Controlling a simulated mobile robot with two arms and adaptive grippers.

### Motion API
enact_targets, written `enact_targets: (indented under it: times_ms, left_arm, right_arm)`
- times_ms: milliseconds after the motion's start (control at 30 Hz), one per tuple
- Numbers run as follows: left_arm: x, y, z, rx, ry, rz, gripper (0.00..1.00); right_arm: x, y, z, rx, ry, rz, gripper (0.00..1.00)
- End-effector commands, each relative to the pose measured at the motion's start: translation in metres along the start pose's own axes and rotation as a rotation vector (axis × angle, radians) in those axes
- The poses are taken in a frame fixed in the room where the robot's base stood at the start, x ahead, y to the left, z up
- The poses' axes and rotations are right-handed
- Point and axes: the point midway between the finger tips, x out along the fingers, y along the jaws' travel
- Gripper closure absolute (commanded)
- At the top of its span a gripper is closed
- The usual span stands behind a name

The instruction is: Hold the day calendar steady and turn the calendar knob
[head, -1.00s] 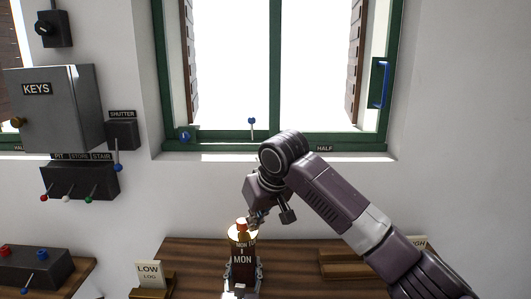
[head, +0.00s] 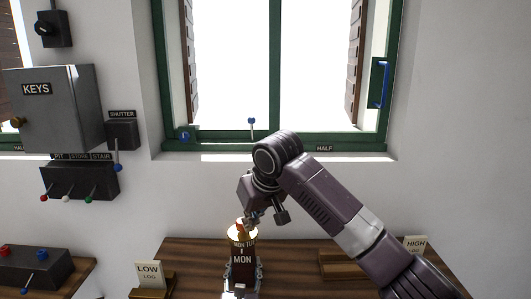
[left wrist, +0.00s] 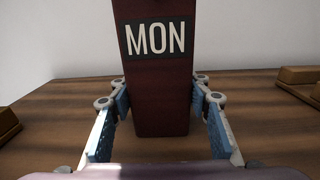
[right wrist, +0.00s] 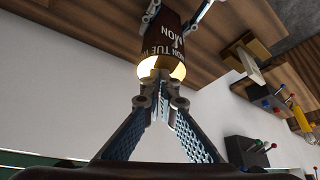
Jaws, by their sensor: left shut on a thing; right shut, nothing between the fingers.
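The day calendar (head: 243,272) is a dark red upright block with a MON label on the wooden table, also close up in the left wrist view (left wrist: 160,95).
A LOW card (head: 149,272) on a wooden holder stands left of the calendar. A HIGH card (head: 415,243) stands at the right, partly behind my right arm. A green window frame (head: 275,142) is behind. Bare tabletop lies on both sides of the calendar.

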Motion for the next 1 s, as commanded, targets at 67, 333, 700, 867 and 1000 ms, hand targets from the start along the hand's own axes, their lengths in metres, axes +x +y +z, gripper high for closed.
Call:
enact_targets:
  times_ms: [67,333,700,867,1000]
  left_arm:
    - [-0.001,-0.001,-0.001,0.002,0.001,-0.003,0.96]
    - [-0.001,-0.001,-0.001,0.002,0.002,-0.003,0.96]
    - [-0.001,-0.002,-0.001,0.004,0.001,-0.004,0.96]
    - [-0.001,-0.002,-0.001,0.004,0.001,-0.005,0.96]
    - [-0.001,-0.003,-0.001,0.005,0.001,-0.005,0.96]
  right_arm:
    - [0.000,-0.004,-0.001,-0.001,0.002,-0.002,1.00]
    - [0.000,-0.011,-0.001,-0.001,0.002,-0.002,1.00]
    - [0.001,-0.016,-0.003,-0.001,0.003,-0.002,1.00]
    - [0.001,-0.016,-0.003,-0.001,0.004,-0.002,1.00]
    - [0.001,-0.016,-0.003,-0.001,0.004,-0.002,1.00]
